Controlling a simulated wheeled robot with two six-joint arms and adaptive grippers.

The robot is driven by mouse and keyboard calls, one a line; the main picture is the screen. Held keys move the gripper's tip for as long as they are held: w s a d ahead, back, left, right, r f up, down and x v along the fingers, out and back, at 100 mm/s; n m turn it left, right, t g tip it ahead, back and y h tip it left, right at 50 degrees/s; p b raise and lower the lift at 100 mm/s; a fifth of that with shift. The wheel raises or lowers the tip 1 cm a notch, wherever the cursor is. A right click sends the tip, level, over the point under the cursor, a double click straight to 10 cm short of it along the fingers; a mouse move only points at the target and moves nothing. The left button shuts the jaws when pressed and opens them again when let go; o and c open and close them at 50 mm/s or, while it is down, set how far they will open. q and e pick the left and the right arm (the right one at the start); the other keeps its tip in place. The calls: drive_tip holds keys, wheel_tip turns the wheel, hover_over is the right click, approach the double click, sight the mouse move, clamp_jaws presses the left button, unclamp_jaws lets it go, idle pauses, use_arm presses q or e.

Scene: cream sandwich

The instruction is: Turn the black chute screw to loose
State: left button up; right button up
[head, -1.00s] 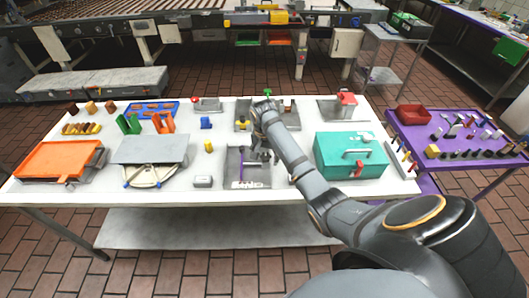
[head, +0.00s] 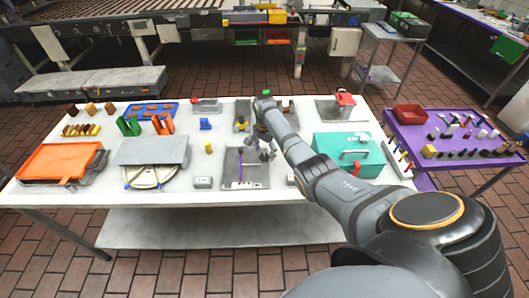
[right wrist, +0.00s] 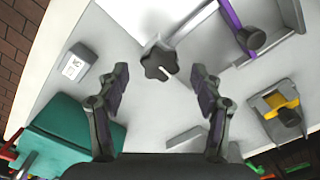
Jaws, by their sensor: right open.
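The black chute screw (right wrist: 160,62) shows in the right wrist view as a dark star-shaped knob with a light slot-like mark, at the end of a pale grey block. My right gripper (right wrist: 160,76) is open, with one finger on either side of the knob in the picture. Clear gaps show between both fingers and the knob, and nothing is held. In the head view my right gripper (head: 267,153) is over the right side of a grey tray (head: 232,180) with a purple rod, and the screw cannot be made out there. My left gripper is not in view.
In the right wrist view, the purple rod (right wrist: 235,22) with a dark round knob (right wrist: 250,39) is at upper right. A grey fixture with a yellow part (right wrist: 276,101) lies at right. A teal box (right wrist: 72,140) is at lower left, and a small labelled box (right wrist: 76,62) at left.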

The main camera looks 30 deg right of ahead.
drive_tip(key=shift+f, duration=0.7)
drive_tip(key=shift+c, duration=0.2)
drive_tip(key=c, duration=1.1)
